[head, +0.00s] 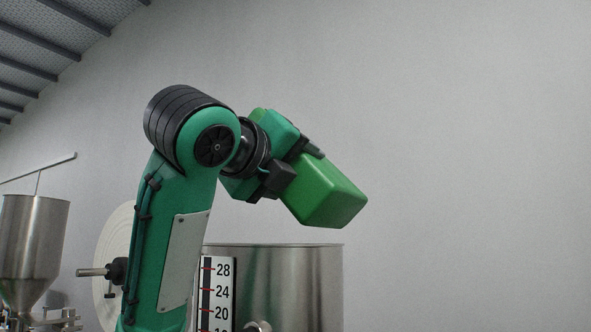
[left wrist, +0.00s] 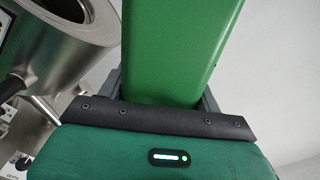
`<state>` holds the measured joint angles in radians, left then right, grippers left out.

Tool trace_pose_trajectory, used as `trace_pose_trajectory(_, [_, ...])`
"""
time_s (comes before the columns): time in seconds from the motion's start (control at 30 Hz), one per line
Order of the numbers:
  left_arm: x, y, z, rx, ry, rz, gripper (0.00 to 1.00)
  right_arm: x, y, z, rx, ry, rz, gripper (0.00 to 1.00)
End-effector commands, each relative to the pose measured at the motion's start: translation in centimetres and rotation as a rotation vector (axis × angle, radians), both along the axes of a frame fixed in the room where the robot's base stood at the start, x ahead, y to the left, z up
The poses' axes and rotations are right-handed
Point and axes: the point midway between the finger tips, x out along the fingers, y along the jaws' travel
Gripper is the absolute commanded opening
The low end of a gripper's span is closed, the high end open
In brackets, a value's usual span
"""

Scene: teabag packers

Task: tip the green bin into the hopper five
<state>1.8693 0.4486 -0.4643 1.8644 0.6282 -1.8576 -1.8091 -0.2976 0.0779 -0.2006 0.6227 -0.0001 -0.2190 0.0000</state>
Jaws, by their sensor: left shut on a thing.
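The green bin (head: 325,192) is in the air at the centre of the head view, tilted with its lower end to the right. Its opening and contents are hidden. My left gripper (head: 306,152) is shut on the bin. In the left wrist view the bin (left wrist: 170,50) extends up between the fingers of the left gripper (left wrist: 162,92). A large steel hopper (head: 295,285) stands below the bin in the head view, with its rim apart from it. I see no number five on it. My right gripper is not in view.
A scale strip (head: 219,290) with numbers is at the hopper's left side. Another steel funnel (head: 34,240) stands at far left. In the left wrist view a round steel vessel (left wrist: 80,55) is at upper left. Open space and a bare wall lie right of the bin.

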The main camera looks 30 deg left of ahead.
Motion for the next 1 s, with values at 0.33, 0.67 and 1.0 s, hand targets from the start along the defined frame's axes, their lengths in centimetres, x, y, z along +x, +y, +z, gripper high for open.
trace_pose_trajectory(0.33, [1.1, 0.9, 0.0, -0.004, -0.001, 0.0, 0.28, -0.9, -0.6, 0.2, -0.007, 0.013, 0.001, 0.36])
trace_pose_trajectory(0.67, [2.1, 1.6, 0.1, -0.008, -0.001, 0.0, 0.28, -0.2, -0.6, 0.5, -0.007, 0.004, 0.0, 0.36])
trace_pose_trajectory(1.0, [3.1, 2.5, 0.0, -0.013, 0.0, 0.0, 0.28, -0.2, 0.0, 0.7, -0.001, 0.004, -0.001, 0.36])
